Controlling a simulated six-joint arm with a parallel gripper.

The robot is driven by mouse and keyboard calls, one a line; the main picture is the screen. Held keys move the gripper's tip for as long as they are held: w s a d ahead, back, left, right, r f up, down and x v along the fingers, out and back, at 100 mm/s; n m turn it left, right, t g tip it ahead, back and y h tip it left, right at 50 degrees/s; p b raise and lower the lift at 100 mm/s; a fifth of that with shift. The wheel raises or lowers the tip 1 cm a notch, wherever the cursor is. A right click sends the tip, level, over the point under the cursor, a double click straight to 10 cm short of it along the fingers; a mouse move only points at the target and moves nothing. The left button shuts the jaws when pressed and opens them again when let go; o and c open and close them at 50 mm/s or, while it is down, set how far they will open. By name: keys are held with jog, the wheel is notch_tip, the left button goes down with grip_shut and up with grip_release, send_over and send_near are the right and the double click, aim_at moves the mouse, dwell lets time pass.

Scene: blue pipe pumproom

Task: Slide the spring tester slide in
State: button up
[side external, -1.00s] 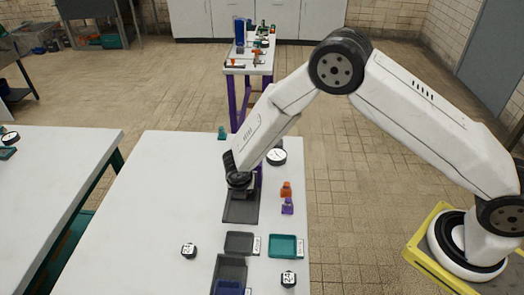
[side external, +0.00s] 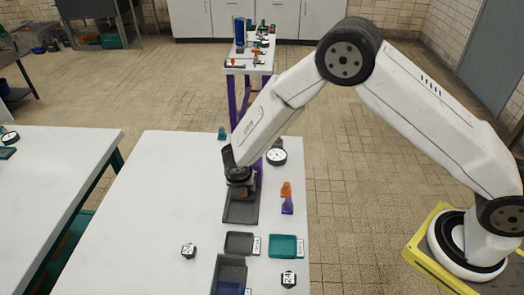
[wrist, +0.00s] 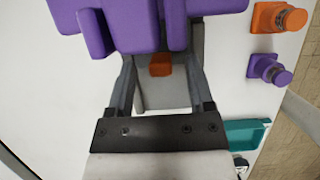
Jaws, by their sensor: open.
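The spring tester seems to be the purple body (wrist: 120,25) at the top of the wrist view. In the side external view only a purple sliver (side external: 259,172) shows behind my gripper. A small orange block (wrist: 160,66), perhaps part of the slide, sits on a pale grey strip (wrist: 158,97) below the purple body. My gripper (wrist: 160,58) is open, with its fingers on either side of the orange block and gaps between. The purple body hides part of the fingertips. In the side external view my gripper (side external: 240,186) is low over the far end of a dark grey tray (side external: 240,210).
Orange (side external: 286,189) and purple (side external: 287,206) small parts stand right of the tray. A small grey tray (side external: 239,242), a teal tray (side external: 284,245) and a dark bin (side external: 231,268) are nearer. A round gauge (side external: 277,157) lies behind. The table's left side is mostly clear.

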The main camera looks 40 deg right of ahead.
jog(key=shift+v, duration=2.75)
jog(key=shift+d, duration=0.1)
jog(key=s+d+r+m+y, duration=0.1)
jog(key=s+d+r+m, duration=0.4)
jog(key=m, duration=0.8)
jog(key=s+d+r+m+y, duration=0.2)
jog(key=s+d+r+m, duration=0.4)
jog(key=s+m, duration=0.8)
jog(key=d, duration=0.3)
jog(key=shift+s+g, duration=0.15)
jog(key=shift+g, duration=0.15)
